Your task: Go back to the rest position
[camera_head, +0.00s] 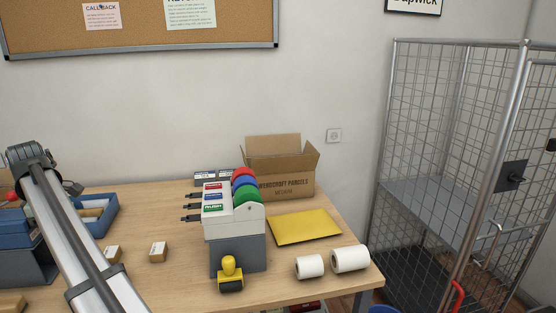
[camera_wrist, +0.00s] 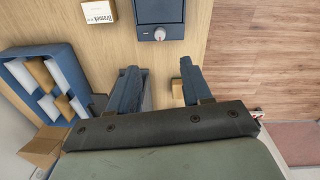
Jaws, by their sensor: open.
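My gripper (camera_wrist: 159,74) is open, its two dark blue fingers apart in the wrist view. Nothing is gripped between them. It points down over the wooden counter near its edge. A small tan block (camera_wrist: 177,90) shows beside the right finger, partly hidden by it; I cannot tell how far below it lies. In the head view my arm crosses the lower left, and the gripper cannot be made out there.
On the counter (camera_head: 179,276) stand a tape dispenser unit (camera_head: 238,256), an open carton (camera_head: 287,188), a yellow envelope (camera_head: 303,227), white rolls (camera_head: 309,267) and small boxes (camera_head: 158,252). A wire cage (camera_head: 455,130) stands right.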

